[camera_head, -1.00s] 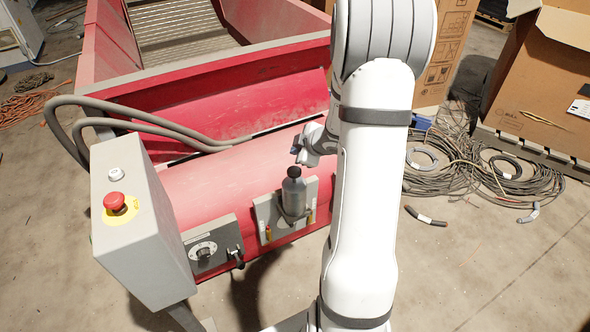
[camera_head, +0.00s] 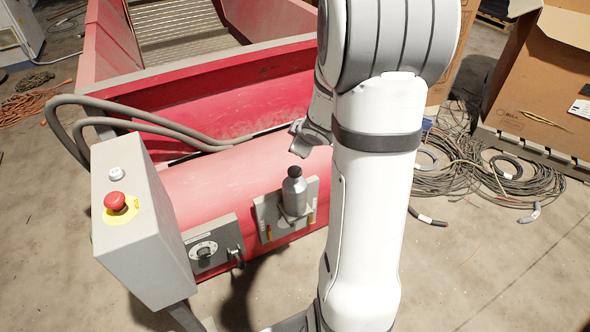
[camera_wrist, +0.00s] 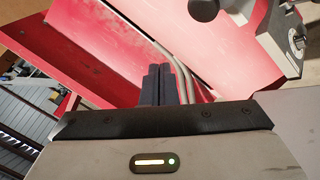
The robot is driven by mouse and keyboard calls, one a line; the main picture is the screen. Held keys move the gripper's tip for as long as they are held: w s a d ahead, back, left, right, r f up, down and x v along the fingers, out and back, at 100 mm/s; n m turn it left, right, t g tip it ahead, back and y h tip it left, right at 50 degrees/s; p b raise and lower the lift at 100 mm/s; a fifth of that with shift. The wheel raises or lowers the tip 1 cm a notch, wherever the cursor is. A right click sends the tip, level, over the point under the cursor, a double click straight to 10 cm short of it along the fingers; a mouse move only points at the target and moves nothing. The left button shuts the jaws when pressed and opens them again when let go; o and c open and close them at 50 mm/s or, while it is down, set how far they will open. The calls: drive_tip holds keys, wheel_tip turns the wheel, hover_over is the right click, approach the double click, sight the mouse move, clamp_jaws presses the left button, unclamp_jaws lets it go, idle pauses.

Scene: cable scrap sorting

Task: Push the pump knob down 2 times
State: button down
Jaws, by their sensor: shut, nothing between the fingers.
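The pump is a small grey bottle (camera_head: 294,195) with a dark round knob (camera_head: 294,172) on top. It stands upright on a grey bracket plate (camera_head: 268,218) on the red machine's front. My gripper (camera_wrist: 160,70) is shut and empty, its two dark fingers side by side in the wrist view. In the head view its grey body shows above and behind the pump, clear of the knob, partly hidden by my arm. A dark round shape at the top edge of the wrist view looks like the knob (camera_wrist: 204,8), apart from the fingertips.
A grey control box (camera_head: 140,225) with a red emergency button (camera_head: 115,201) stands left of the pump. A dial panel (camera_head: 207,248) is between them. Grey hoses (camera_head: 120,115) arch over the red machine (camera_head: 230,175). Cable coils (camera_head: 450,175) and cardboard boxes (camera_head: 545,95) lie at the right.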

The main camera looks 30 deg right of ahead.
drive_tip(key=s+a+r+m+g, duration=0.3)
drive_tip(key=s+a, duration=0.5)
drive_tip(key=s, duration=0.4)
drive_tip(key=s+a+r+m+g+y, duration=0.1)
drive_tip(key=s+a+r+m+g, duration=0.3)
drive_tip(key=s+a, duration=0.4)
drive_tip(key=s+m, duration=0.1)
drive_tip(key=s, duration=0.2)
drive_tip(key=shift+s+a+r+m, duration=0.2)
drive_tip(key=shift+s+m, duration=0.1)
drive_tip(key=shift+s, duration=0.1)
